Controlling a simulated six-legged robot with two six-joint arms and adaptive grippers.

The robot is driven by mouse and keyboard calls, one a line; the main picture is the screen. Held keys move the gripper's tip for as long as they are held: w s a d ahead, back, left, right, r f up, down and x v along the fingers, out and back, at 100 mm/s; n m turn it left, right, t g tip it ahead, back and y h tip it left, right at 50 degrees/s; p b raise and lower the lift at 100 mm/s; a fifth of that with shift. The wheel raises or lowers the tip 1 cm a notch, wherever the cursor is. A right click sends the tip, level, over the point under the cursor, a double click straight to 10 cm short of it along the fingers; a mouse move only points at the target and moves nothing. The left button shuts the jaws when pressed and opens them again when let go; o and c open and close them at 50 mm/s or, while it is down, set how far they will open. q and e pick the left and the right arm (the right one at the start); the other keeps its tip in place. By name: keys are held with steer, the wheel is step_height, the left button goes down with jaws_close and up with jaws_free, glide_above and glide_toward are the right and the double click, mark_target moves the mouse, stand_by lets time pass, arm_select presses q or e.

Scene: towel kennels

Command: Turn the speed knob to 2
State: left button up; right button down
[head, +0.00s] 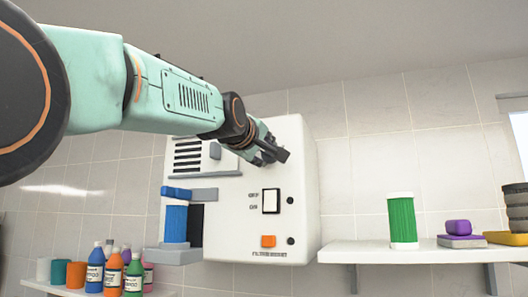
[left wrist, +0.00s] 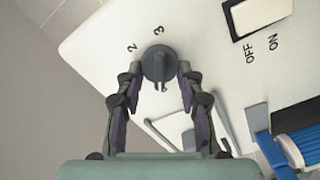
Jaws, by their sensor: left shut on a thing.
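The grey speed knob (left wrist: 157,63) is on the front of the white machine (left wrist: 205,45), with the printed marks 2 and 3 beside it in the left wrist view. The knob's ridge runs roughly up and down in that view; I cannot tell for sure which mark it points to. My left gripper (left wrist: 159,74) is shut on the knob, one finger on each side. In the head view, my left gripper (head: 274,153) reaches the upper right of the machine's front (head: 230,225) and hides the knob. My right gripper is not in view.
Below the gripper are an OFF/ON rocker switch (head: 271,201) and an orange filter reset button (head: 268,241). A blue cylinder (head: 174,223) stands at the machine's left. A shelf (head: 365,250) on the right holds a green cylinder (head: 402,220). Several bottles (head: 113,275) stand lower left.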

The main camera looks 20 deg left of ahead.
arm_select(q)
steer(key=shift+f, duration=0.2)
steer(key=m, duration=0.6)
steer(key=shift+d+p, duration=0.15)
steer(key=shift+p, duration=0.2)
steer(key=m, duration=0.6)
steer(key=shift+d, duration=0.2)
steer(key=m, duration=0.5)
steer(key=shift+d+m, duration=0.15)
steer(key=shift+m, duration=0.15)
steer(key=m, duration=0.3)
steer(key=m+b, duration=0.1)
steer(key=m, duration=0.2)
steer(key=shift+d+f, duration=0.1)
steer(key=shift+f, duration=0.1)
